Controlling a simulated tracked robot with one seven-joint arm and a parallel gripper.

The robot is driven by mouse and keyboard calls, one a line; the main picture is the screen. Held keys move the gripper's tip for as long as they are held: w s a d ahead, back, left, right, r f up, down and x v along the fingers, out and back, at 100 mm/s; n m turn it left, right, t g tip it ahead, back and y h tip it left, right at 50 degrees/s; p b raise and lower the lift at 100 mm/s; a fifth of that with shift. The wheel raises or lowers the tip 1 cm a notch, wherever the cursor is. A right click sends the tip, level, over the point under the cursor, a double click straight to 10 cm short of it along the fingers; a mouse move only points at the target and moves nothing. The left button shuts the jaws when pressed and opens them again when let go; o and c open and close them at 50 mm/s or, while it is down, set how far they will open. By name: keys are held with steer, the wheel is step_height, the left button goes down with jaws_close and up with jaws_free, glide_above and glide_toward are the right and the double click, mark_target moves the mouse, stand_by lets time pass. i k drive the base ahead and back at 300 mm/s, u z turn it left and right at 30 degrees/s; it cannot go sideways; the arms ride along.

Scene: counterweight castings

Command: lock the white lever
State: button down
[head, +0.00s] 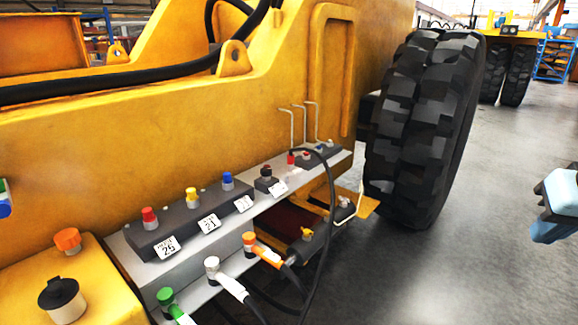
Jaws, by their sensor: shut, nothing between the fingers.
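The white lever (230,287) is in the lower middle of the head view. Its round white cap (211,263) stands upright on the lower grey ledge. Its arm slants from there toward the lower right and toward me, with a dark part at its outer end. The picture does not show whether a catch holds it. An orange lever (267,255) lies to its right and a green lever (166,297) to its left, both slanting much the same way. My gripper's fingers are not in view.
Above the levers, a dark block (190,222) carries red, yellow and blue knobs and numbered tags. Black hoses (325,225) hang beside the orange lever. A large tyre (420,130) stands to the right. A light blue and dark part shows at the right edge. Grey floor (460,270) is clear.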

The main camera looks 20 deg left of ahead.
mark_target(298, 171)
steer(key=u, duration=0.4)
steer(key=i, duration=1.25)
steer(key=u, duration=0.7)
steer(key=i, duration=0.35)
steer(key=u, duration=0.1)
steer(key=k, duration=0.9)
steer(key=u, duration=0.15)
steer(key=i, duration=1.05)
steer(key=u, duration=0.1)
